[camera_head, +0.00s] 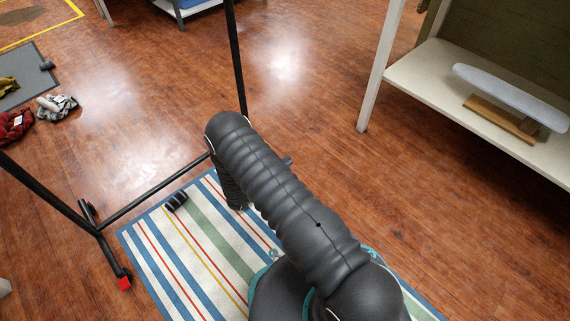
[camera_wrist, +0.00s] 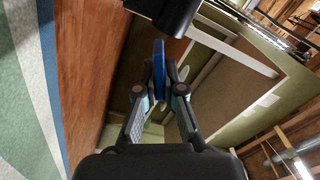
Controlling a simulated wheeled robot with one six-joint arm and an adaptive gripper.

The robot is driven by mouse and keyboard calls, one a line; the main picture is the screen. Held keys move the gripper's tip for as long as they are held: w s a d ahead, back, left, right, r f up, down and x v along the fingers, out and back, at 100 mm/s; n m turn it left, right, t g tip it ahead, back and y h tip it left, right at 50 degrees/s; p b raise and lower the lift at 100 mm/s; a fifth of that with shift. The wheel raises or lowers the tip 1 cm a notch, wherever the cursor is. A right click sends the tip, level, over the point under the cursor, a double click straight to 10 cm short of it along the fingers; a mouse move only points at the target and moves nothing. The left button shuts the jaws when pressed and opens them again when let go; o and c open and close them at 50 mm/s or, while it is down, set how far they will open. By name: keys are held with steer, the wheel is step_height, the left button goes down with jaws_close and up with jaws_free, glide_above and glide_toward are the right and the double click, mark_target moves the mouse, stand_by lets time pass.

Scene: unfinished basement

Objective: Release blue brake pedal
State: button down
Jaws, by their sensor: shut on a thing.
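The blue brake pedal (camera_wrist: 159,70) shows in the wrist view as a narrow upright blue piece between my two fingers. My gripper (camera_wrist: 160,98) is shut on it, with a fingertip on each side. A black rounded part (camera_wrist: 165,12) is just above the pedal at the top of the wrist view. A red pedal (camera_head: 124,283) is on a caster of the black rack at the lower left.
The black rack frame (camera_head: 150,190) stands around my arm's left side. A striped rug (camera_head: 190,250) lies below. A cream shelf unit (camera_head: 440,90) with an ironing board model (camera_head: 510,95) is at the right. Cloths (camera_head: 57,107) lie at the far left. The middle wooden floor is clear.

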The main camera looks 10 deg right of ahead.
stand_by(0.3)
steer(key=c, duration=1.3)
jaws_free()
steer(key=v, duration=1.2)
